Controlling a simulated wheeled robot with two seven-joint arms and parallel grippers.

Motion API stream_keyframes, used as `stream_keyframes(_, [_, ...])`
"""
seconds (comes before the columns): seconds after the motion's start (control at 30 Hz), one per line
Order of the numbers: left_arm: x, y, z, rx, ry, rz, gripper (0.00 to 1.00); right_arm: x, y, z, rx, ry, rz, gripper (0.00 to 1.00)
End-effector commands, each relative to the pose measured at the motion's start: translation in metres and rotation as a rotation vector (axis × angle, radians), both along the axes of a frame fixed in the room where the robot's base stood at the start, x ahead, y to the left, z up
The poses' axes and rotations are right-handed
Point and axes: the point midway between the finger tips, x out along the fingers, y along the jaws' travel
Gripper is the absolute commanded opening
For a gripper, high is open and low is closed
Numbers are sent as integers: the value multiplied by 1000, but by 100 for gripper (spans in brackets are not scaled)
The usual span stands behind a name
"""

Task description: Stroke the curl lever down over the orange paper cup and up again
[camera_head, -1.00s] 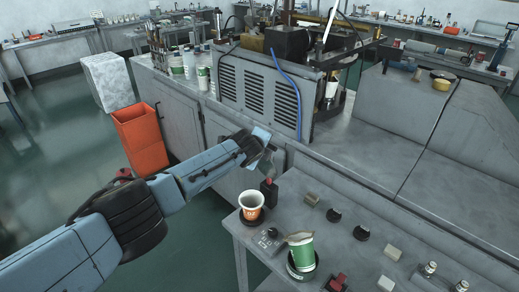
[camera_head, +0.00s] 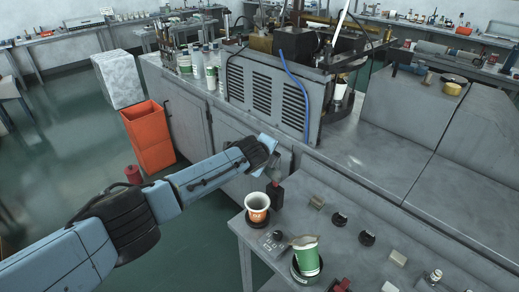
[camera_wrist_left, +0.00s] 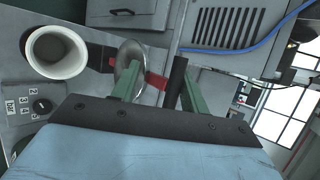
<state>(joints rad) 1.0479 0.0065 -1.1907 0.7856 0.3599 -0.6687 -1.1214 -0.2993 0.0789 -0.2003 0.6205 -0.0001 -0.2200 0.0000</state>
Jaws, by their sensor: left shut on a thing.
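The orange paper cup (camera_head: 257,204), with a white rim, stands upright in a dark holder at the left end of the control table. Its open mouth (camera_wrist_left: 57,52) shows at the left of the left wrist view. My left gripper (camera_head: 272,168) is just behind and above the cup. In the wrist view its green fingers (camera_wrist_left: 158,88) are around the curl lever's black grip (camera_wrist_left: 177,72), with a red part and a round metal disc beside them. The exact contact is partly hidden. My right gripper is out of view.
A green cup (camera_head: 306,262) stands in a black ring on the table (camera_head: 345,215), near several knobs and buttons. A grey machine cabinet (camera_head: 195,125) is behind. An orange bin (camera_head: 148,135) stands on the floor at left.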

Motion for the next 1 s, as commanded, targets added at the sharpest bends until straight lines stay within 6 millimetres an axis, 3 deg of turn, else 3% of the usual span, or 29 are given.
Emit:
stream_keyframes(0.07, [-8, -3, 11, -9, -6, -10, 36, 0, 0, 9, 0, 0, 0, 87])
stream_keyframes(0.33, [-28, 5, 28, -8, -10, -8, 36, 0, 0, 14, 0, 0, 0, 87])
stream_keyframes(1.0, [-85, 22, 74, -7, -15, -4, 36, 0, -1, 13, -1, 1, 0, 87])
